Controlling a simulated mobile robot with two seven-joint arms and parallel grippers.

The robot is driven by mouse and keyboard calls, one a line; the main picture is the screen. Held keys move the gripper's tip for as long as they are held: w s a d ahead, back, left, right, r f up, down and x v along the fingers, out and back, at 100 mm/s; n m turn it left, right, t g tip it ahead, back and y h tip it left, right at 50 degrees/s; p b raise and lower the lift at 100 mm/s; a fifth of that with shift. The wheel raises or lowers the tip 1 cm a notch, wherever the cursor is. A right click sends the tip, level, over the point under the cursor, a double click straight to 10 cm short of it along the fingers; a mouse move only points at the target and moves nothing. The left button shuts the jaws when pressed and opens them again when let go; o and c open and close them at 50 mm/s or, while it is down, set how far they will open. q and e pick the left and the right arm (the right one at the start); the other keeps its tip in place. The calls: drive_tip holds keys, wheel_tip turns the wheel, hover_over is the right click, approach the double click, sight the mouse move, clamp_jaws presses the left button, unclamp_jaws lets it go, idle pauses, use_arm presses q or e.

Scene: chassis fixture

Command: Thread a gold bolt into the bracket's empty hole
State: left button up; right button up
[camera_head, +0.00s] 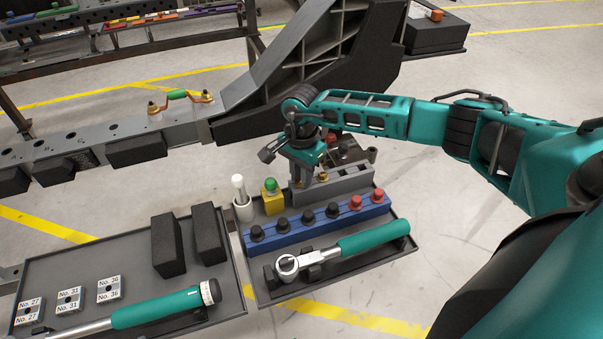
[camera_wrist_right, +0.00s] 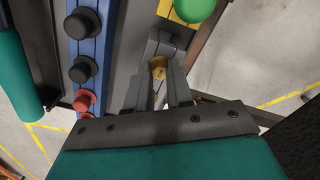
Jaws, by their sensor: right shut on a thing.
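My right gripper (camera_head: 312,176) points down at the grey block rack (camera_head: 350,183) on the right tray. In the right wrist view its fingers (camera_wrist_right: 158,92) are shut on a gold bolt (camera_wrist_right: 158,72), whose hex head shows between the tips. The bolt is at the rack; whether its shank is still in a slot is hidden. A gold bolt head (camera_head: 323,177) also shows beside the fingers in the head view. On the grey chassis beam, a small bracket with a green bar (camera_head: 178,95) has gold fittings at both ends. Its empty hole cannot be made out. My left gripper is out of view.
A torque wrench (camera_head: 345,248) lies in front. Black blocks (camera_head: 168,245) stand on the left tray.

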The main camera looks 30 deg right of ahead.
clamp_jaws()
drive_tip(key=shift+r+p, duration=2.05)
drive_tip(key=shift+r, duration=0.75)
